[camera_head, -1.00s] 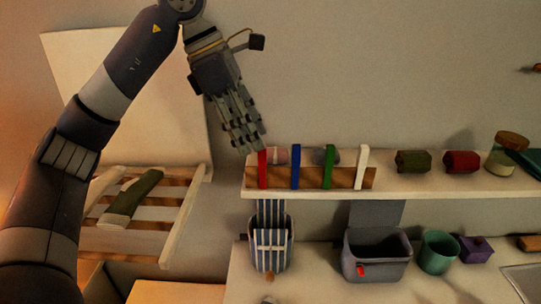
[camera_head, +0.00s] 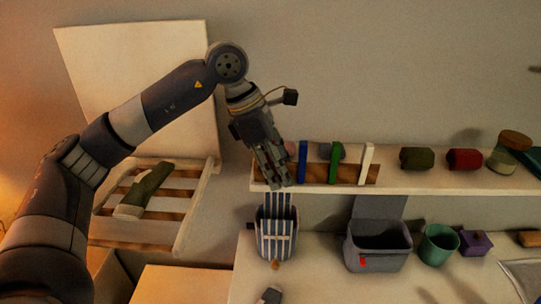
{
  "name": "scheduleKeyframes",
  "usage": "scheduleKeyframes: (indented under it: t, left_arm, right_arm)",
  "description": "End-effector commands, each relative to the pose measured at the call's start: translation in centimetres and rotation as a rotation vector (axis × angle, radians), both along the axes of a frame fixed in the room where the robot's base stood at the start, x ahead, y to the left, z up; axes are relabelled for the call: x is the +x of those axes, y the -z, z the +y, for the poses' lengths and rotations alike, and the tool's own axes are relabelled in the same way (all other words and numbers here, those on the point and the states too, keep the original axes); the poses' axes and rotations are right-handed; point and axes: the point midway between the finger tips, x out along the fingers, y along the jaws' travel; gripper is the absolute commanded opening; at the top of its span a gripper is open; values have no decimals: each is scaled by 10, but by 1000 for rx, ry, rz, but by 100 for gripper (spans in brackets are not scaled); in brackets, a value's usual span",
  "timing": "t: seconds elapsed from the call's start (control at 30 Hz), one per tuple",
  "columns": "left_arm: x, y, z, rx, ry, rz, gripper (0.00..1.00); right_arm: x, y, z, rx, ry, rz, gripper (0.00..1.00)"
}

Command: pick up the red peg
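The red peg is hidden in the head view behind my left gripper (camera_head: 279,184). The gripper points down at the left end of the wooden peg rack (camera_head: 342,174) on the shelf. Its fingers look close together; I cannot tell whether they touch or hold the red peg. A blue peg (camera_head: 303,162), a green peg (camera_head: 334,163) and a white peg (camera_head: 367,163) stand upright in the rack, right of the gripper. My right gripper is not in view.
The shelf (camera_head: 440,184) also bears a dark green item (camera_head: 416,158), a red item (camera_head: 465,159) and a jar (camera_head: 508,160). Below are a striped pouch (camera_head: 276,244), a grey bin (camera_head: 380,258) and a green cup (camera_head: 439,248). A slatted rack (camera_head: 186,217) stands left.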

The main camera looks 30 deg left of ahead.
Motion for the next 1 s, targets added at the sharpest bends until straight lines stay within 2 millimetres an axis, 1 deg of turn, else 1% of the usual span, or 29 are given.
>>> scheduleKeyframes:
  t: [0.07,0.1,0.27,0.67,0.77,1.0]
  left_arm:
    - [0,0,0,0,0,0,38]
    - [0,0,0,0,0,0,29]
    - [0,0,0,0,0,0,6]
    - [0,-3,0,0,0,-1,5]
    - [1,-13,0,-1,-1,-3,5]
    - [1,-61,-1,-2,0,-5,5]
  right_arm:
    - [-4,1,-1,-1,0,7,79]
    - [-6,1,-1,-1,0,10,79]
    - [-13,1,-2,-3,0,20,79]
    - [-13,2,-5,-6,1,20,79]
    - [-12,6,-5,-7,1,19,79]
    - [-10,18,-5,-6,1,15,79]
